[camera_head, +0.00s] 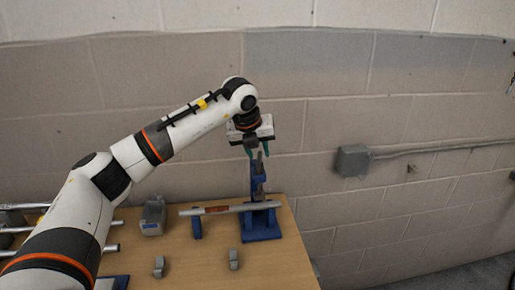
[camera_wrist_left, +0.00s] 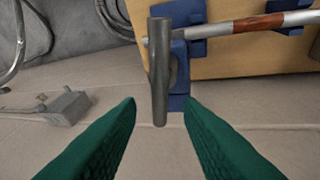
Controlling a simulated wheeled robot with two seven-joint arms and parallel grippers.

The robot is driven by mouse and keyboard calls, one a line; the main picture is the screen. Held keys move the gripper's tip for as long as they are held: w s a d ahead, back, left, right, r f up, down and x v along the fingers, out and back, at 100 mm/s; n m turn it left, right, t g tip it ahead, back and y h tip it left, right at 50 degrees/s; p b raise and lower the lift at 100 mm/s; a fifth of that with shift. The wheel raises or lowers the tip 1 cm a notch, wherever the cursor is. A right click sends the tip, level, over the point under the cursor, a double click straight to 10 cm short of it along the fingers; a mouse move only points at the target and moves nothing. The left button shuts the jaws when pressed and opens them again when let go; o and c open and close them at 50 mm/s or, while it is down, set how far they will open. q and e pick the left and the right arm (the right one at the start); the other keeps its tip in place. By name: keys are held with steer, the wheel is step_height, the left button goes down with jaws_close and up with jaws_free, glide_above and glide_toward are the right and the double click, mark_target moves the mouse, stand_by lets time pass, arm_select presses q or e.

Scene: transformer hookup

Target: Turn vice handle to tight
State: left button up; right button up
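The blue vice (camera_head: 262,226) stands at the table's right back edge; its blue body (camera_wrist_left: 179,75) also shows in the wrist view. A grey bar, seemingly the vice handle (camera_wrist_left: 159,65), points up from it toward my left gripper. My left gripper (camera_head: 257,152) is above the vice, pointing down. Its green fingers are open, and in the left wrist view the bar's lower end lies in the gap between the fingertips (camera_wrist_left: 159,103). I see no contact with either finger. A silver pipe (camera_head: 225,209) with a rust-brown band lies across the vice. My right gripper is out of view.
The wooden table (camera_head: 205,262) also holds a blue support (camera_head: 197,227) under the pipe, a grey box (camera_head: 153,215) and two small grey blocks. Several metal tubes lie at the left. The block wall behind carries a grey junction box (camera_head: 353,160).

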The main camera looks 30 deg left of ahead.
arm_select(q)
steer(key=shift+c, duration=0.4)
jaws_close()
